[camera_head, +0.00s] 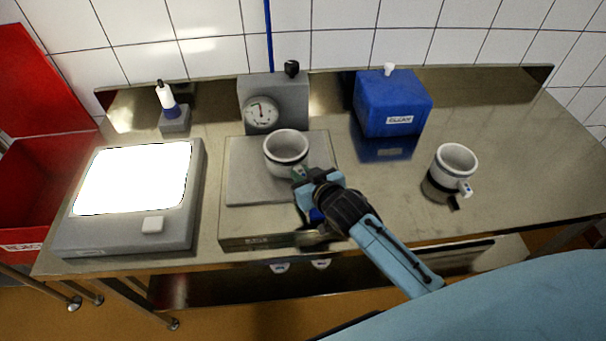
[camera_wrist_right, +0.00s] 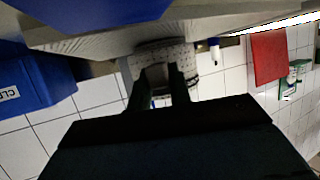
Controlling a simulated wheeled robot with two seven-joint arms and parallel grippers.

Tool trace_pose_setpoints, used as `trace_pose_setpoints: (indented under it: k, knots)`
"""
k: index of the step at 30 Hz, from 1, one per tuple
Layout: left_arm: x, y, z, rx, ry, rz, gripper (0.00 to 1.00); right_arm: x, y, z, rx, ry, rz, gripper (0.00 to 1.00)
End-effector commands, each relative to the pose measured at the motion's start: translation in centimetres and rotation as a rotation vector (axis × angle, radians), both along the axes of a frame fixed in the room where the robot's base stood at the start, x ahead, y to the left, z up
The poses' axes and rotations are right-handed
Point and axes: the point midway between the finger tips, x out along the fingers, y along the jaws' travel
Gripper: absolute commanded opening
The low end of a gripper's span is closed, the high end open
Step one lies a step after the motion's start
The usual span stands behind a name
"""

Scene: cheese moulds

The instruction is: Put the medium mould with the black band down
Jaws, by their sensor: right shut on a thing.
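A white round mould with a black band (camera_head: 283,146) is at the grey plate (camera_head: 245,185) of the dial scale, near the middle of the head view. It is upright, open side up. I cannot tell whether its base touches the plate. My right gripper (camera_head: 300,176) is shut on its near side. In the right wrist view the two dark fingers (camera_wrist_right: 157,88) close on the pale, perforated mould wall (camera_wrist_right: 155,52). A second white mould with a dark band (camera_head: 455,160) stands upright on the steel table to the right, a small white tag at its side. My left gripper is not in view.
The dial (camera_head: 262,114) stands behind the plate. A lit light box (camera_head: 130,235) is at left, a blue box (camera_head: 392,105) behind right, and a small bottle on a stand (camera_head: 174,122) at back left. A red bin (camera_head: 30,190) is far left. The table's right part is mostly clear.

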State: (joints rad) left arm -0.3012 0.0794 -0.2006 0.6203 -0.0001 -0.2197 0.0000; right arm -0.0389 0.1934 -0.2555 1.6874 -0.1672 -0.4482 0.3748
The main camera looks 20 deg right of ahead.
Motion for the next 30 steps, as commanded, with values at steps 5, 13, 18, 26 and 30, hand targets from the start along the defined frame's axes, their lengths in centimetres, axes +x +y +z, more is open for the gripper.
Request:
trace_pose_setpoints:
  k: [5,13,18,26,30]
  knots:
    - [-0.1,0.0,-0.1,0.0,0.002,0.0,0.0,0.0,0.0,0.0,0.0,-0.002,0.0,0.0]
    - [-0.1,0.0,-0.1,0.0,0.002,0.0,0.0,0.0,0.0,-0.3,0.0,0.0,0.0,0.41]
    - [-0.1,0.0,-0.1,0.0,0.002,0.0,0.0,0.0,0.0,-0.3,0.0,0.0,0.0,0.41]
    - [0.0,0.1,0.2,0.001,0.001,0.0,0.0,-0.9,-0.1,0.4,0.0,0.0,0.0,0.41]
    - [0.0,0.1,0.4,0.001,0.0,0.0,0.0,-3.1,-0.3,1.4,0.0,0.001,0.001,0.41]
